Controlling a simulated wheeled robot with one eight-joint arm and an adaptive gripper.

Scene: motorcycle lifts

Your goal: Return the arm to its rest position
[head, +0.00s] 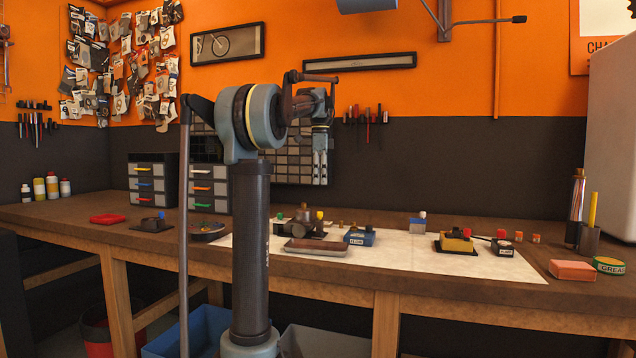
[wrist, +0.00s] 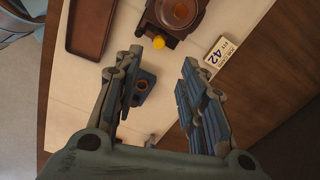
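My gripper (head: 320,180) hangs from my raised arm, pointing down, above the workbench (head: 130,238) and in front of the dark wall panel. In the wrist view my gripper (wrist: 164,56) is open, its two fingers wide apart with nothing held between them. Below the fingers, a small blue block with a round hole (wrist: 146,82) sits on the pale mat (wrist: 85,90), partly hidden by the left finger. The bench items are well below the fingertips and apart from them.
On the mat are a brown tray (head: 317,248), a blue box (head: 360,237) and a yellow-and-black part (head: 456,242). A card marked 42 (wrist: 220,52) lies near a brown part (wrist: 172,14). Drawer cabinets (head: 152,180) stand behind. The space around the raised gripper looks clear.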

